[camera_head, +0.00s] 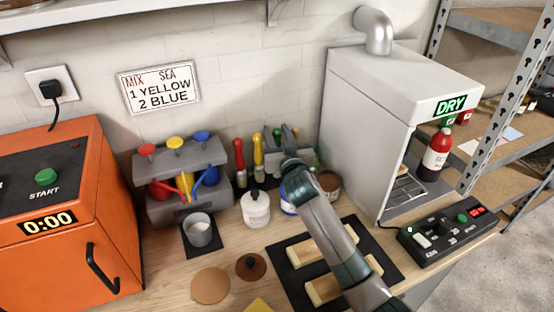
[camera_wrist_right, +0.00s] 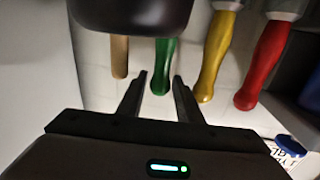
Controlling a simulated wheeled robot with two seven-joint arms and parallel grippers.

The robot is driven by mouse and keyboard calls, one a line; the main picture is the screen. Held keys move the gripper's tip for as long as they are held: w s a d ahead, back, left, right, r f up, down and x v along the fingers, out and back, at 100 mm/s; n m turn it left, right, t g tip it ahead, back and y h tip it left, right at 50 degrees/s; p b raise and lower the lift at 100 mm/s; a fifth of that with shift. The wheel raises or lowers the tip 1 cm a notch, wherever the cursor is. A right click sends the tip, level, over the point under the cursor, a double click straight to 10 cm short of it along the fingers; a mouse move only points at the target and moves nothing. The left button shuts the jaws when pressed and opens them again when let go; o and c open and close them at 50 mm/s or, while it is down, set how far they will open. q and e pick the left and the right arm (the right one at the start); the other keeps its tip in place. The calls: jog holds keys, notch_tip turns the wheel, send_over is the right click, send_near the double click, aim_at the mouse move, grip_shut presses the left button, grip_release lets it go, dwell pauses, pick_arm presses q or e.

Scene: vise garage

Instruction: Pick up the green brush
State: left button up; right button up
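The green brush shows as a green handle (camera_head: 277,134) in the head view, in a row at the back wall, right of a yellow handle (camera_head: 258,150) and a red handle (camera_head: 238,155). In the right wrist view the green handle (camera_wrist_right: 164,62) hangs into the picture from above, its end in line with the gap between my fingertips. My right gripper (camera_wrist_right: 160,76) is open, with a finger on each side of that end; contact cannot be told. In the head view the right gripper (camera_head: 290,132) partly hides the row. The brush's bristles are hidden. My left gripper is not in view.
A wooden handle (camera_wrist_right: 120,56) is beside the green one in the wrist view. A white bottle (camera_head: 255,208) and jars stand before the row.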

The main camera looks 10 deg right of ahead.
dwell(0.4)
grip_shut()
jog(key=shift+r, duration=0.1)
notch_tip(320, 180, up, 10)
jog(key=shift+f+b, duration=0.1)
jog(key=shift+b, duration=1)
